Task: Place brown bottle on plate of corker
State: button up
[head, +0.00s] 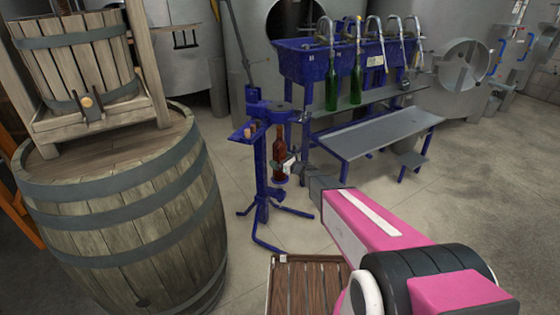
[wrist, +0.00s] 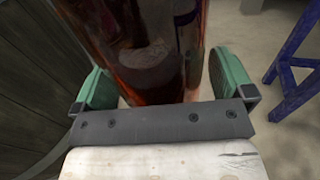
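The brown bottle (head: 279,150) is upright at the blue corker (head: 262,165), below its head. My gripper (head: 286,168) reaches in from the right and is around the lower part of the bottle. The small blue plate of the corker (head: 279,180) is right under the bottle. I cannot tell whether the bottle's base touches the plate, as my gripper partly covers that spot.
A large barrel (head: 125,215) with a wooden press (head: 80,65) stands close on the left. Behind is a blue filler (head: 335,62) with green bottles (head: 357,85) and a grey bench (head: 380,132). A slatted wooden crate (head: 305,285) is at the front.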

jog(key=shift+s+d+r, duration=0.15)
jog(key=s+d+r+m+h, duration=0.1)
jog(key=s+d+m+h, duration=0.3)
jog(key=d+m, duration=0.45)
jog(key=s+d+r+m+t+h, duration=0.1)
jog(key=s+d+m+h, duration=0.2)
jog(key=d+m+h, duration=0.5)
jog(key=s+d+r+m+h, duration=0.1)
jog(key=s+d+m+h, duration=0.2)
jog(key=d+m, duration=0.55)
jog(key=s+a+m+g+y, duration=0.1)
jog(key=s+m+g, duration=1.1)
jog(key=s+m, duration=0.9)
jog(key=s, duration=0.2)
jog(key=shift+s+a+r, duration=0.35)
jog(key=shift+a, duration=0.05)
